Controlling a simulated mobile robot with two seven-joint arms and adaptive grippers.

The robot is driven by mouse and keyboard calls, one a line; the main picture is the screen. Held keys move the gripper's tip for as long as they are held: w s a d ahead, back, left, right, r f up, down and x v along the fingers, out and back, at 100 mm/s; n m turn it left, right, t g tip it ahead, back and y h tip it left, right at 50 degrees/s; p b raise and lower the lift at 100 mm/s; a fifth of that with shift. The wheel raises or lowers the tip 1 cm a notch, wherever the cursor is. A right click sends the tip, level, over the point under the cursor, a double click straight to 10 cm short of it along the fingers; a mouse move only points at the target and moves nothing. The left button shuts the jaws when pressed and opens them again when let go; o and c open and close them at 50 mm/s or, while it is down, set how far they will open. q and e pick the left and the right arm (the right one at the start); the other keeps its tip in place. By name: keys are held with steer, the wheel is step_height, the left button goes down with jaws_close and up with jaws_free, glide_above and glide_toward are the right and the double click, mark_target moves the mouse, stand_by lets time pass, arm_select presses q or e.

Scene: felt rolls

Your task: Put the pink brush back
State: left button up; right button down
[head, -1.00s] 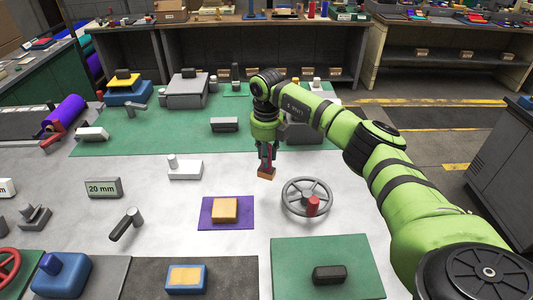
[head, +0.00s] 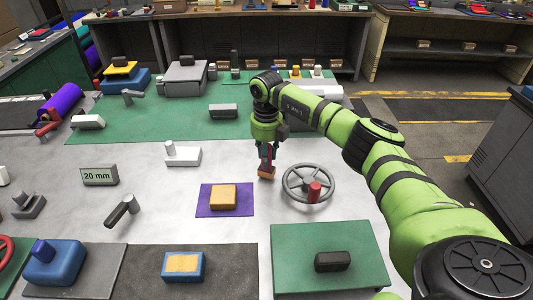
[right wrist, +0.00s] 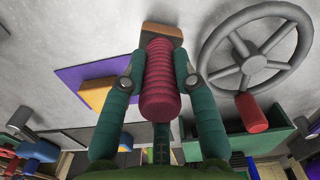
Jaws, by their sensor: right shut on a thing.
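The pink brush shows best in the right wrist view, with a ribbed pink handle (right wrist: 160,85) and a brown-orange block (right wrist: 163,33) at its far end. My right gripper (right wrist: 158,78) is shut on the handle, one finger on each side. In the head view my right gripper (head: 267,155) points down, with the brush's block (head: 266,173) below it, between the purple mat (head: 205,208) and the grey handwheel (head: 308,171). I cannot tell whether the block touches the table. My left gripper is not in view.
A yellow block (head: 223,197) sits on the purple mat. The handwheel has a red knob (head: 314,191). A dark block (head: 332,261) lies on the front green mat (head: 295,240). A white block with a peg (head: 184,156) stands behind.

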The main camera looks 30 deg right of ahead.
steer(key=shift+f+b, duration=0.4)
steer(key=shift+f, duration=0.2)
steer(key=c, duration=0.9)
jaws_free()
step_height(320, 180, up, 12)
steer(key=shift+r, duration=0.1)
